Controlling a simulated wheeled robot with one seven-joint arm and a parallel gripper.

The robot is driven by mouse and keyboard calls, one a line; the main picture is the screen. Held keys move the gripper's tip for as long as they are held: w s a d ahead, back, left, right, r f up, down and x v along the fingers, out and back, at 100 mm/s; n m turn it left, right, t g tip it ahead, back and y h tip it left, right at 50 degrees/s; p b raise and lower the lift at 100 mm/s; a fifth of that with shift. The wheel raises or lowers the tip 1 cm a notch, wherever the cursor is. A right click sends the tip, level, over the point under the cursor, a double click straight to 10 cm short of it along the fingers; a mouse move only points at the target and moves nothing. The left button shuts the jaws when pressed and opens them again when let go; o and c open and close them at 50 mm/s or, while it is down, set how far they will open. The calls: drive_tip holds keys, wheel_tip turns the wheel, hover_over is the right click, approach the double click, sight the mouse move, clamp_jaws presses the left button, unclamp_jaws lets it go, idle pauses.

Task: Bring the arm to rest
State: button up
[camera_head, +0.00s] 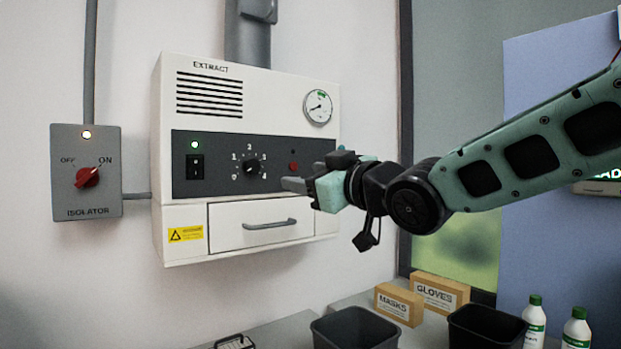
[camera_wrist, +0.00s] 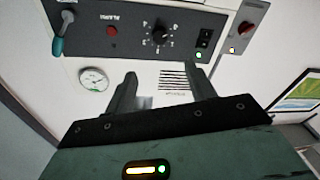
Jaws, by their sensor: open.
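My gripper (camera_head: 303,180) is in front of the right part of the extract unit's dark control panel (camera_head: 222,177). It holds nothing. In the wrist view my gripper's two fingers (camera_wrist: 163,85) stand wide apart, with the white face of the unit between and beyond them. My arm reaches in from the right edge of the head view, still extended toward the unit. A lever with a teal handle (camera_wrist: 60,40) shows at the panel's end in the wrist view, apart from the fingers. In the head view my gripper hides most of that area.
The extract unit has a black knob (camera_head: 252,167), a gauge (camera_head: 318,107) and a shut drawer (camera_head: 262,225). The isolator (camera_head: 87,172) is left, its red knob toward ON. Below stand black bins (camera_head: 355,330), cartons (camera_head: 399,303) and bottles (camera_head: 535,322). Open air lies before the unit.

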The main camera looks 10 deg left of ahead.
drive_tip(key=shift+f, duration=0.1)
drive_tip(key=s+d+f+m+g+h+p, duration=0.25)
drive_tip(key=s+d+f+h, duration=0.35)
drive_tip(key=s+d+f, duration=0.4)
drive_tip(key=s+d+f+m+g+h+p, duration=0.3)
drive_tip(key=s+d+f+h, duration=0.4)
drive_tip(key=f, duration=0.6)
drive_tip(key=s+d+f+m+g+h, duration=0.1)
drive_tip(key=s+d+f+g, duration=0.3)
drive_tip(key=s+d, duration=0.7)
drive_tip(key=shift+s+f+m+g+h, duration=0.2)
drive_tip(key=shift+s+m+g+h, duration=0.35)
drive_tip(key=shift+s, duration=0.65)
drive_tip(key=shift+a, duration=0.1)
